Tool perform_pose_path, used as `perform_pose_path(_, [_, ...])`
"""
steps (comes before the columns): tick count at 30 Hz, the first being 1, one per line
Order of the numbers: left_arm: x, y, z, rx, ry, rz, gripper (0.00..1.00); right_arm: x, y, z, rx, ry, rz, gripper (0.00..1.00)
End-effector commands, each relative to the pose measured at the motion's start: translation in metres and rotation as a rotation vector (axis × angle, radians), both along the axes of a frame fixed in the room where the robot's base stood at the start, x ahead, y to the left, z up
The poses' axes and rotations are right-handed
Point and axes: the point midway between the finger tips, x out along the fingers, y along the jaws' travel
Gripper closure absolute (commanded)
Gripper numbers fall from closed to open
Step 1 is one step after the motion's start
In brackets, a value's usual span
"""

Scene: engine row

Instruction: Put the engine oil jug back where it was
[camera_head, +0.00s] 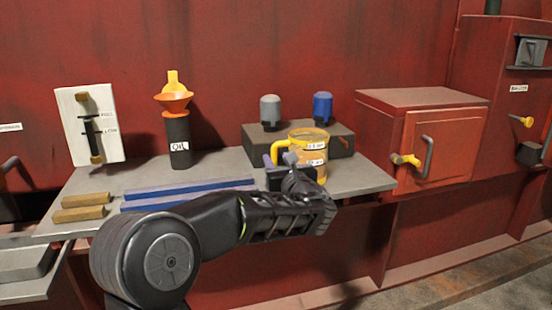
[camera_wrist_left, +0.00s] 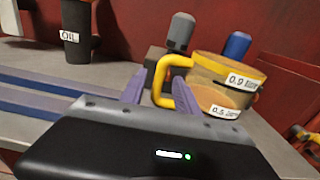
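The engine oil jug (camera_head: 309,150) is a yellow, see-through measuring jug with white level labels. It stands upright toward the right of the grey bench, in front of a dark block. In the left wrist view the jug (camera_wrist_left: 228,85) shows its yellow handle on the left side. My left gripper (camera_head: 281,160) is at the handle. In the left wrist view its fingers (camera_wrist_left: 160,92) are apart, with the handle bar between them and a gap visible on each side. Contact with the handle cannot be made out. My right gripper is not in view.
A dark OIL can (camera_head: 179,140) with an orange funnel (camera_head: 173,100) stands at the back left. Grey and blue capped bottles stand on the dark block (camera_head: 258,142). Blue bars (camera_head: 190,190) and wooden blocks (camera_head: 82,206) lie on the bench. A red box (camera_head: 445,145) is to the right.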

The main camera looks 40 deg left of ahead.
Motion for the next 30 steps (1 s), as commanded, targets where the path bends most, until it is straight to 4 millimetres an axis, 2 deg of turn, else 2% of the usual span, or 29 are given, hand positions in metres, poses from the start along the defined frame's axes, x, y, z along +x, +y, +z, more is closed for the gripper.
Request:
perform_pose_path(9, [-0.037,-0.054,0.002,0.001,-0.001,-0.004,0.63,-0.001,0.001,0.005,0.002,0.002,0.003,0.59])
perform_pose_path(15, [-0.052,-0.076,0.001,0.000,0.000,-0.002,0.63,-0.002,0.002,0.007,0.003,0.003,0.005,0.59])
perform_pose_path(30, [-0.056,-0.081,0.000,0.000,0.000,0.000,0.63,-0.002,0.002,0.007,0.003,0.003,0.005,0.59])
